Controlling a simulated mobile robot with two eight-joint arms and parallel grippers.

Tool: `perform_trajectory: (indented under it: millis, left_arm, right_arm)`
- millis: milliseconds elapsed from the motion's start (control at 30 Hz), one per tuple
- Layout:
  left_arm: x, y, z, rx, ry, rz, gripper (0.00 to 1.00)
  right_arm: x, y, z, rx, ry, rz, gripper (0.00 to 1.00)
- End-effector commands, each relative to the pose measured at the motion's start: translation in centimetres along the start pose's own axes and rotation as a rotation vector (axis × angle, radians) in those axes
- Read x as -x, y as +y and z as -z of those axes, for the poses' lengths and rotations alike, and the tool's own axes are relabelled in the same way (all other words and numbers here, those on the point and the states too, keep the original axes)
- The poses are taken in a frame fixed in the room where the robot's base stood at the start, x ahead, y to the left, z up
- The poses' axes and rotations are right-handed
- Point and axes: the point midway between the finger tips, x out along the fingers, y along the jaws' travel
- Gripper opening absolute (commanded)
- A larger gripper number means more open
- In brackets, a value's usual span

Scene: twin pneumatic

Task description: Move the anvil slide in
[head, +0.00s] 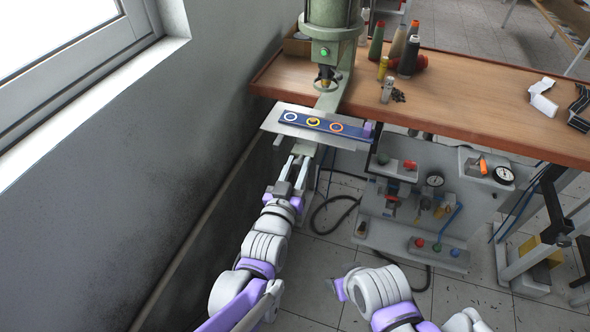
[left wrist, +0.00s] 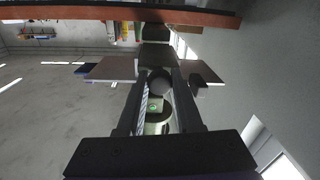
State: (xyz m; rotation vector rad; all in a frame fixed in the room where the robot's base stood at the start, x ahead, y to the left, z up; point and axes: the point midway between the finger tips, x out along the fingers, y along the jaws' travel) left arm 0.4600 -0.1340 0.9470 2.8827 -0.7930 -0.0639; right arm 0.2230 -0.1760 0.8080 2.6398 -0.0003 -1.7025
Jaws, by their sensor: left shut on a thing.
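The anvil slide (head: 327,103) is a pale grey-green bar that runs out from under the green press head (head: 327,45) toward me. A flat grey plate (head: 273,121) lies across it, with a dark blue strip (head: 325,126) bearing white, yellow and orange rings. My left gripper (head: 300,163) is at the near end of the slide, below the plate. In the left wrist view its fingers are closed around a dark round knob (left wrist: 160,80). My right arm is low in the head view; its fingers cannot be made out.
A wooden bench (head: 460,95) stands behind and right, with thread spools (head: 409,57) and small parts on it. A grey pneumatic panel (head: 400,228) with gauges hangs below. A wall (head: 120,170) is close on the left. Hoses lie on the tiled floor.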

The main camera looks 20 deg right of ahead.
Motion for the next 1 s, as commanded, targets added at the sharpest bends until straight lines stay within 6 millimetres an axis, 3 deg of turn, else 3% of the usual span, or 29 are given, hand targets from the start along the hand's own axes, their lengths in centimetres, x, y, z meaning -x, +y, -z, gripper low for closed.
perform_trajectory:
  millis: [200,400,567,833,867,1000]
  left_arm:
    - [-6.3,0.3,0.1,0.001,0.004,0.001,0.0]
    - [-10.4,0.5,0.1,0.001,0.004,0.001,0.0]
    - [-11.5,0.6,0.0,0.0,0.004,0.001,0.0]
    - [-11.6,0.6,0.1,0.0,0.006,0.001,0.0]
    - [-11.6,0.6,0.1,0.0,0.006,0.001,0.38]
    - [-11.5,0.6,0.1,0.0,0.004,0.001,0.63]
  right_arm:
    - [0.3,0.0,0.1,0.0,0.001,0.0,0.61]
    - [0.5,0.0,0.2,0.0,0.002,0.0,0.61]
    - [0.5,0.0,0.3,0.0,0.002,0.0,0.61]
    - [0.5,0.0,0.3,0.0,0.002,0.0,0.61]
    - [0.5,0.0,0.3,0.0,0.002,0.0,0.61]
    - [0.5,0.0,0.3,0.0,0.002,0.0,0.61]
